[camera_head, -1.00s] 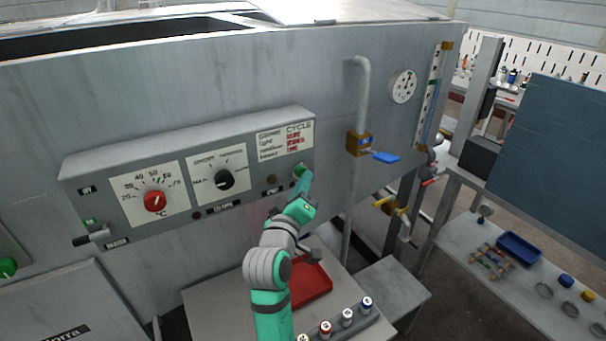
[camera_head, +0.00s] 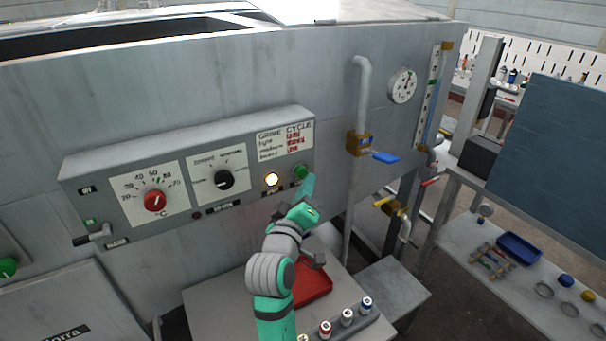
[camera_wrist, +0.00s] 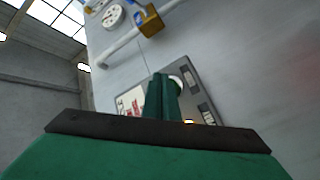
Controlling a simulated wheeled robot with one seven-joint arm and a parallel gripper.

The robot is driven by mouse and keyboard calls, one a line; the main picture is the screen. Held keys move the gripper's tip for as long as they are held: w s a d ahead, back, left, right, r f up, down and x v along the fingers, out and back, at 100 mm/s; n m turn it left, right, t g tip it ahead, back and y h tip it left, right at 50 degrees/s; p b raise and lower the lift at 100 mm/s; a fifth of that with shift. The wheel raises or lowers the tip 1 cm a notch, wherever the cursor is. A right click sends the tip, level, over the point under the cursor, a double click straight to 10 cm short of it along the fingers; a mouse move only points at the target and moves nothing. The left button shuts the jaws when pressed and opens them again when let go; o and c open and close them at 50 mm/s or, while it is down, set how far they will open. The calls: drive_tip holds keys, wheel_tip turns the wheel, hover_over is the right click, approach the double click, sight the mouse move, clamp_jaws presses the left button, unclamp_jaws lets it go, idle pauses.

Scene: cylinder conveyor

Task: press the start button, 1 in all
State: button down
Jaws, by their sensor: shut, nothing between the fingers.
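The green start button (camera_head: 301,171) sits at the right end of the grey control panel (camera_head: 90,168), below the printed cycle card. My gripper (camera_head: 308,184) is shut and empty, with its tips just below and right of the button. I cannot tell whether they touch it. In the wrist view my closed fingers (camera_wrist: 164,98) point at the panel and partly cover the button area. The lit lamp (camera_wrist: 188,122) shows beside them.
The panel also holds a red knob (camera_head: 155,201), a black knob (camera_head: 224,180) and a lever switch (camera_head: 93,236). A pipe with a blue-handled valve (camera_head: 372,154) stands to the right. A red tray (camera_head: 312,287) lies on the table below my arm.

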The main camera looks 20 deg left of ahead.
drive_tip(key=shift+d, duration=0.1)
drive_tip(key=s+d, duration=0.1)
drive_tip(key=d, duration=0.1)
drive_tip(key=s+d, duration=0.2)
idle(0.7)
drive_tip(key=shift+f, duration=0.1)
idle(0.5)
drive_tip(key=s+d+f+m+g, duration=0.1)
drive_tip(key=s+d+f, duration=0.2)
drive_tip(key=s+f, duration=0.35)
drive_tip(key=s+d+f+m, duration=0.2)
drive_tip(key=s+d+f, duration=0.2)
drive_tip(key=f, duration=0.6)
drive_tip(key=s+d+f+m+g, duration=0.1)
drive_tip(key=s+d+f, duration=0.2)
drive_tip(key=s+f, duration=0.35)
drive_tip(key=s+d+f+m, duration=0.2)
drive_tip(key=s+d, duration=0.1)
drive_tip(key=s, duration=0.5)
drive_tip(key=s+d+f+m+h, duration=0.1)
drive_tip(key=s+d+f+m, duration=0.1)
drive_tip(key=s, duration=0.7)
drive_tip(key=s+d+f+m+g+h, duration=0.1)
drive_tip(key=s+d+f+m, duration=0.1)
drive_tip(key=s, duration=0.7)
drive_tip(key=shift+d+f+m, duration=0.15)
drive_tip(key=shift+d+m, duration=0.35)
drive_tip(key=shift+d, duration=0.3)
